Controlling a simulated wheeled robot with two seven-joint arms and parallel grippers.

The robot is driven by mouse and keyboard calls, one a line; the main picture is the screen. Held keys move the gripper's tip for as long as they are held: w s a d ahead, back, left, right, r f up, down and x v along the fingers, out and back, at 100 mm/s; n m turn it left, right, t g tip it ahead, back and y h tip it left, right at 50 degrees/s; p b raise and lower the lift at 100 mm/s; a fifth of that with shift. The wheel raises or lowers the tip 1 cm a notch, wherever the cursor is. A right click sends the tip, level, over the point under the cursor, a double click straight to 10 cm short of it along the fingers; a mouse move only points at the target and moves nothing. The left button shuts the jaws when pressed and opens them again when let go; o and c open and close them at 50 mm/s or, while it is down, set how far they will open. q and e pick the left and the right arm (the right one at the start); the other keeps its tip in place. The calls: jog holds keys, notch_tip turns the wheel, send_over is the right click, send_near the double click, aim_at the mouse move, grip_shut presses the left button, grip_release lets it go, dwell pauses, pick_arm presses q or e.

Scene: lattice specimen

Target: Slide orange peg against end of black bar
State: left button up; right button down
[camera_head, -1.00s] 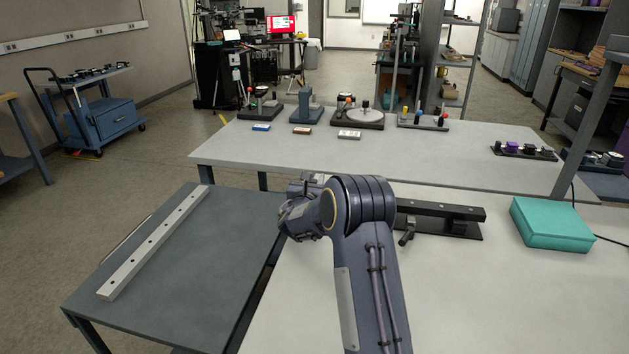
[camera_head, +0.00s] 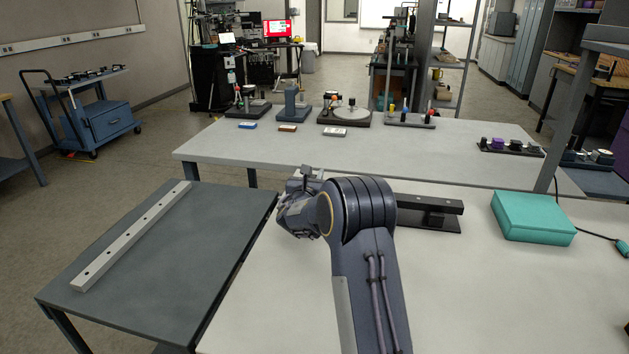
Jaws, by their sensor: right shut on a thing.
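The black bar (camera_head: 433,205) lies on a dark base plate on the white table, right of my right arm; its left end is hidden behind that arm. My right gripper (camera_head: 300,203) is left of the bar, partly covered by its own wrist. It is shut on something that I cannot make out. A small dark piece (camera_head: 307,171) sticks up beyond it. I cannot pick out the orange peg for certain; a small orange piece (camera_head: 328,98) shows on the far table. My left gripper is not in view.
A teal box (camera_head: 535,217) stands right of the bar. A pale bar with holes (camera_head: 133,233) lies on the grey side table (camera_head: 190,265) at left. The far table (camera_head: 225,150) carries several small fixtures. The white table (camera_head: 490,300) is clear in front.

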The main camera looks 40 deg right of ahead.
jog(key=c, duration=1.3)
grip_release()
jog(key=shift+b+v, duration=0.55)
jog(key=shift+v, duration=3.35)
